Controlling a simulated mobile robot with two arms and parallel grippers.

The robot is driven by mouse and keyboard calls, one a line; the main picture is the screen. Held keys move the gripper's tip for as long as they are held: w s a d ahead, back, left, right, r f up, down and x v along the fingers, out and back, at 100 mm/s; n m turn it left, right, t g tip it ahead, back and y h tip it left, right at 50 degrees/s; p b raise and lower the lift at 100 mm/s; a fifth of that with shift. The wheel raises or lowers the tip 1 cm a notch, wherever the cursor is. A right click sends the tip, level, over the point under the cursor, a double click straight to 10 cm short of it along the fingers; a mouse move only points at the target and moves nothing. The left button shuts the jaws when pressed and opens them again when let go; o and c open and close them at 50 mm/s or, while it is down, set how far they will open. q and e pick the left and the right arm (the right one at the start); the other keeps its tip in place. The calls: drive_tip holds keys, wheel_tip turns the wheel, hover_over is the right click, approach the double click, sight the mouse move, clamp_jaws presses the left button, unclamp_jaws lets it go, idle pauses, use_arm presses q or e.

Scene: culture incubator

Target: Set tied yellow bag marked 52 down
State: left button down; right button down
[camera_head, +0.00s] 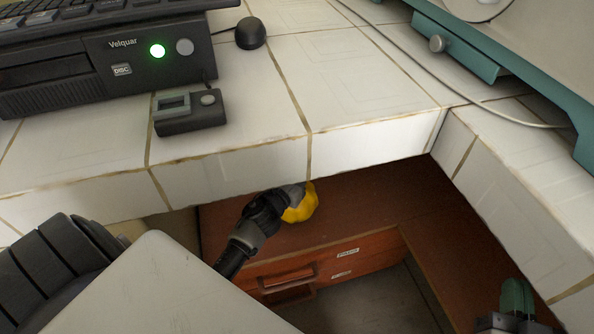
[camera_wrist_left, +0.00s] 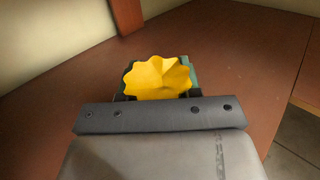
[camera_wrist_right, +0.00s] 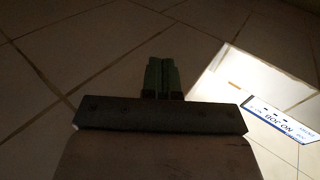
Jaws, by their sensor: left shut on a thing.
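The yellow bag (camera_head: 303,204) shows partly in the head view, under the front edge of the tiled counter. Its gathered, frilled top (camera_wrist_left: 157,76) shows in the left wrist view, between the finger pads. My left gripper (camera_head: 292,198) is shut on the bag, over a red-brown wooden surface (camera_head: 345,205). I cannot tell whether the bag touches that surface. The mark 52 and the bag's lower part are hidden. My right gripper (camera_head: 516,298) is at the lower right of the head view, away from the bag. Its green fingers (camera_wrist_right: 161,76) are together and empty.
The white tiled counter (camera_head: 380,143) overhangs the wooden surface. On it are a black computer (camera_head: 100,70), a small grey device (camera_head: 188,112) and a teal-framed machine (camera_head: 465,45). A drawer (camera_head: 300,275) lies below the bag. The wood around the bag is bare.

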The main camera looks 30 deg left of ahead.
use_arm(q)
drive_tip(key=c, duration=0.8)
unclamp_jaws()
use_arm(e)
drive_tip(key=shift+r, duration=0.3)
